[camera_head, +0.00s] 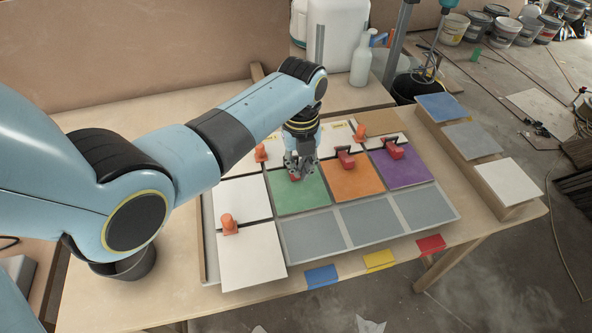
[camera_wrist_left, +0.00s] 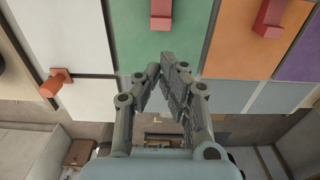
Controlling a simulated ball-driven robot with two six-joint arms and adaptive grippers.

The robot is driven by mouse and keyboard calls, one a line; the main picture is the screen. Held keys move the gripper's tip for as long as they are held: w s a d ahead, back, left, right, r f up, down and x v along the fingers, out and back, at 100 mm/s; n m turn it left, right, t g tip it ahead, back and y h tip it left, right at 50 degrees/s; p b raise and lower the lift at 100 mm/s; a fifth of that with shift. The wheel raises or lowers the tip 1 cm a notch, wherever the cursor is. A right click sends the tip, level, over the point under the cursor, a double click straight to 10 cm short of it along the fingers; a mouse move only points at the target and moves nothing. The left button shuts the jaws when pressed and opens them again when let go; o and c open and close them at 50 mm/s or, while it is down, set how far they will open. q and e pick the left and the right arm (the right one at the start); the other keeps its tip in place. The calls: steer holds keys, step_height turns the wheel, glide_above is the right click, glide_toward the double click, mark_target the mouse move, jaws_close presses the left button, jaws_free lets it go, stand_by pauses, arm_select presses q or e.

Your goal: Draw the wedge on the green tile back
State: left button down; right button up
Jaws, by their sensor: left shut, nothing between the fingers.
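The green tile (camera_head: 312,198) lies in the tile tray between a white tile and the orange tile. A red wedge (camera_head: 294,176) sits near its back edge, partly hidden by my left gripper (camera_head: 300,168). In the left wrist view the red wedge (camera_wrist_left: 161,13) is at the top on the green tile (camera_wrist_left: 170,42). My left gripper (camera_wrist_left: 163,70) is shut and empty there, its fingertips apart from the wedge in the picture. How high the fingers are above the tile is hard to tell. My right gripper is not in view.
Red wedges sit on the orange tile (camera_head: 360,184) and purple tile (camera_head: 408,172). Orange pegs (camera_head: 229,223) stand on the white tiles (camera_head: 252,258). Grey panels (camera_head: 370,225) lie in front. A stepped stand (camera_head: 485,180) is at right; a spray bottle (camera_head: 360,65) stands behind.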

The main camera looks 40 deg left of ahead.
arm_select(q)
steer(key=shift+a+r, duration=0.1)
steer(key=shift+r, duration=2.15)
steer(key=shift+r, duration=0.1)
step_height(320, 180, up, 12)
